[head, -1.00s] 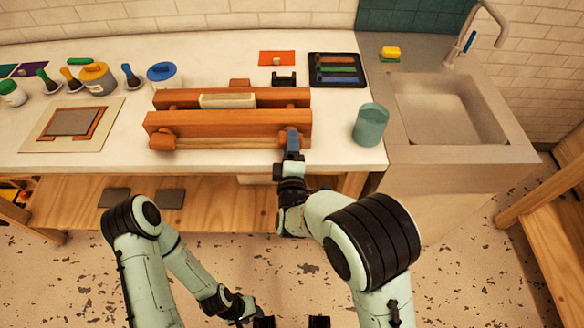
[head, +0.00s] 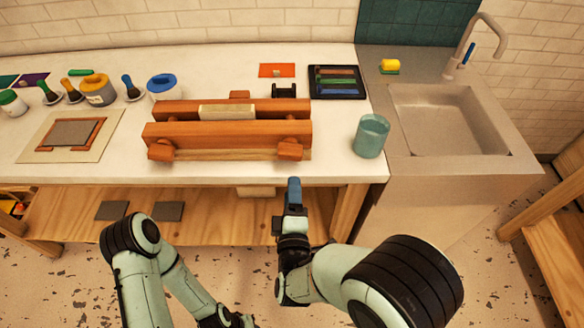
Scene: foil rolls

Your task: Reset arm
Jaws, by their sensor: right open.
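My right gripper (head: 293,190), with blue fingertips, is open and empty in front of the table's front edge, below the wooden roll holder. My left arm (head: 163,268) is folded low at the left of the picture, and its gripper is out of the frame at the bottom. The wooden roll holder (head: 226,135) stands on the white table (head: 335,160), with a pale block (head: 227,112) between its two bars. My right gripper is apart from the holder and its right wooden knob (head: 290,149).
A teal cup (head: 371,136) stands near the table's right front corner, beside the sink (head: 450,120). A black tray (head: 337,82), an orange card (head: 276,70) and several paint pots and brushes are behind. A wooden shelf (head: 230,215) is under the table. Floor space in front is free.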

